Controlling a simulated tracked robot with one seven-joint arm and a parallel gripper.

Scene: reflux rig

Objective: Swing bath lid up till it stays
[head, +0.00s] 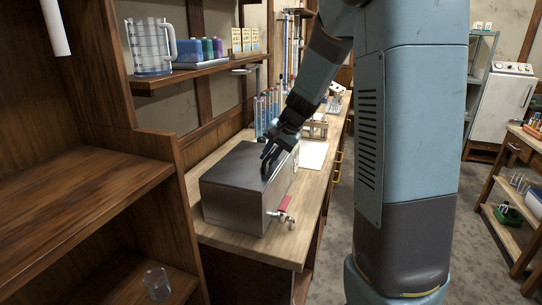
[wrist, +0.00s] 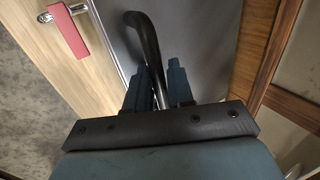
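The bath (head: 232,206) is a grey metal box on the wooden bench, with its flat dark lid (head: 236,166) lying level on top. In the wrist view the lid (wrist: 205,40) shows as a grey panel with a curved black handle (wrist: 146,38). My gripper (head: 268,152) is at the lid's right side in the head view. In the wrist view its two fingers (wrist: 159,80) stand on either side of the handle and look closed on it. The handle is mostly hidden by my gripper in the head view.
A red-handled tap (head: 284,208) sticks out of the bath's front, also in the wrist view (wrist: 68,27). Test tubes (head: 266,108) and a white sheet (head: 313,155) are farther along the bench. A shelf with a jug (head: 150,47) hangs above. A wooden cabinet (head: 75,195) stands left.

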